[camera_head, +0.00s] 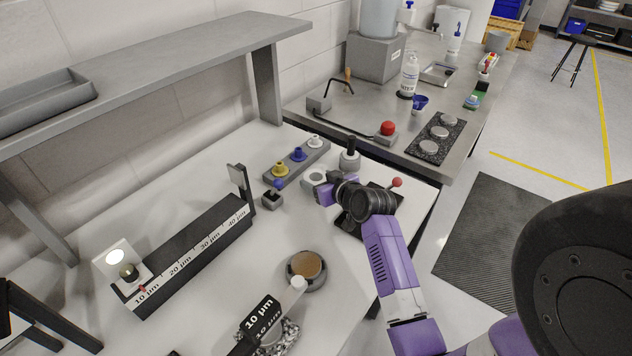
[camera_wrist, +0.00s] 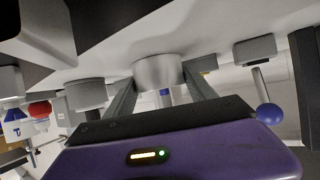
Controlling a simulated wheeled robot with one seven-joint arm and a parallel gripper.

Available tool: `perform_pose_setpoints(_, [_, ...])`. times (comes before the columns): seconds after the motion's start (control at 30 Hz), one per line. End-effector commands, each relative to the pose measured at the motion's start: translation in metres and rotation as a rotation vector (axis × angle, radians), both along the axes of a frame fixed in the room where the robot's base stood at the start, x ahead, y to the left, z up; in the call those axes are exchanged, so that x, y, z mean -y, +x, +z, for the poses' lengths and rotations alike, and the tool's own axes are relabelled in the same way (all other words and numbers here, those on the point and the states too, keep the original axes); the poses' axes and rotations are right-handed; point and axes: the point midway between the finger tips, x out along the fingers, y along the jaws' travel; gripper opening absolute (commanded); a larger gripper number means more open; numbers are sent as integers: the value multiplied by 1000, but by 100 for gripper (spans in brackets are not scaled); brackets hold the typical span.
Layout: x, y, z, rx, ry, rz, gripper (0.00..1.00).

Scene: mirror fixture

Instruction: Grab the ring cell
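A small light-grey round piece with a ring-like top, which looks like the ring cell (camera_head: 314,177), stands on the white bench in the head view, at the tip of my gripper (camera_head: 322,188). The wrist view looks upside down. There a silvery cylinder (camera_wrist: 158,71), likely the same piece, stands between the ends of my two dark gripper fingers (camera_wrist: 160,85). The fingers are spread about as wide as the cylinder. I cannot tell whether they touch it. My purple wrist partly hides this spot in the head view.
A rail with yellow, blue and white knobs (camera_head: 283,175) lies behind. A black scale block (camera_head: 195,250) and a round brown-topped dish (camera_head: 306,267) are nearer. Bench between is clear.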

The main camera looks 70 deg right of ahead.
Motion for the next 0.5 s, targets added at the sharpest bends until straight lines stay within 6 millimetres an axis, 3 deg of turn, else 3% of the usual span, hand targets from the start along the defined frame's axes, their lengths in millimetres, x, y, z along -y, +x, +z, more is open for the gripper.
perform_pose_setpoints(0.03, [0, 0, 0, 0, 0, 0, 46])
perform_pose_setpoints(0.2, [0, 0, 0, 0, 0, 0, 13])
perform_pose_setpoints(0.23, [0, 0, 1, 1, -2, -1, 10])
perform_pose_setpoints(0.5, [0, 0, 3, 2, -2, 0, 10])
